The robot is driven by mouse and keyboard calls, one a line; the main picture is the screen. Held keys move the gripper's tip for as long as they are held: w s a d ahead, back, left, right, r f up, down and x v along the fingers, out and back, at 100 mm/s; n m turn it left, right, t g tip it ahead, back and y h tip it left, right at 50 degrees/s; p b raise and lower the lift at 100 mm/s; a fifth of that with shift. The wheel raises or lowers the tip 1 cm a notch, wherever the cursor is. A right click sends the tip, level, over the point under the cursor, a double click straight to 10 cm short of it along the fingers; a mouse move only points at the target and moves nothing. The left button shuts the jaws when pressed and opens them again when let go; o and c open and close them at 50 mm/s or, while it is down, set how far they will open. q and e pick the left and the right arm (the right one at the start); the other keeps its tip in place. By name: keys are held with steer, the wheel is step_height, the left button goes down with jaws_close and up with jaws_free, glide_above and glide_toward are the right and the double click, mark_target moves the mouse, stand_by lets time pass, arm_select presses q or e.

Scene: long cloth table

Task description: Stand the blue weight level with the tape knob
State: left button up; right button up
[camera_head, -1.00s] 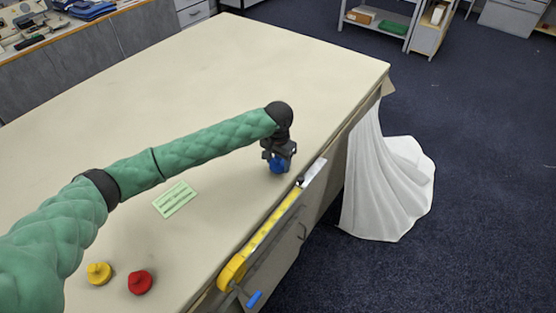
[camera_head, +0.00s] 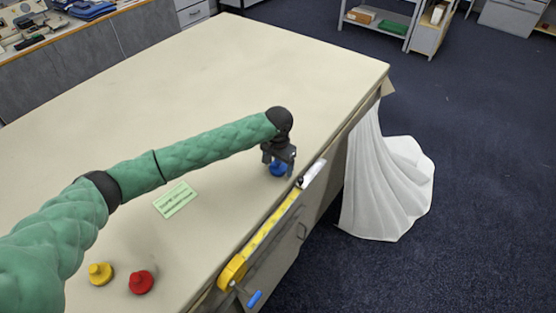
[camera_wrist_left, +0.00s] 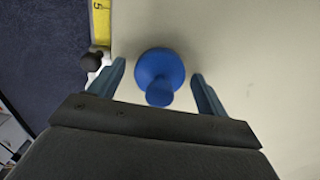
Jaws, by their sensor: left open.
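The blue weight (camera_head: 278,170) stands on the table near its right edge, under my left gripper (camera_head: 279,163). In the left wrist view the blue weight (camera_wrist_left: 160,75) shows a round base and a knob, between the two fingers of my left gripper (camera_wrist_left: 160,85), with gaps on both sides. That gripper is open. The yellow tape (camera_head: 262,232) runs along the table edge. Its dark knob (camera_head: 299,182) is at the far end, close to the weight; in the left wrist view the knob (camera_wrist_left: 92,61) is just left of the gripper's left finger. My right gripper is not in view.
A yellow weight (camera_head: 100,273) and a red weight (camera_head: 141,282) stand at the near left of the table. A green card (camera_head: 175,199) lies in between. A blue-ended handle (camera_head: 254,299) sticks out by the tape case. White cloth (camera_head: 385,190) hangs off the right side.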

arm_select(q)
steer(key=shift+r, duration=0.2)
step_height(320, 180, up, 5)
steer(key=b, duration=0.3)
step_height(320, 180, up, 5)
steer(key=shift+r+b, duration=0.15)
steer(key=shift+b, duration=0.75)
steer(key=shift+r, duration=0.75)
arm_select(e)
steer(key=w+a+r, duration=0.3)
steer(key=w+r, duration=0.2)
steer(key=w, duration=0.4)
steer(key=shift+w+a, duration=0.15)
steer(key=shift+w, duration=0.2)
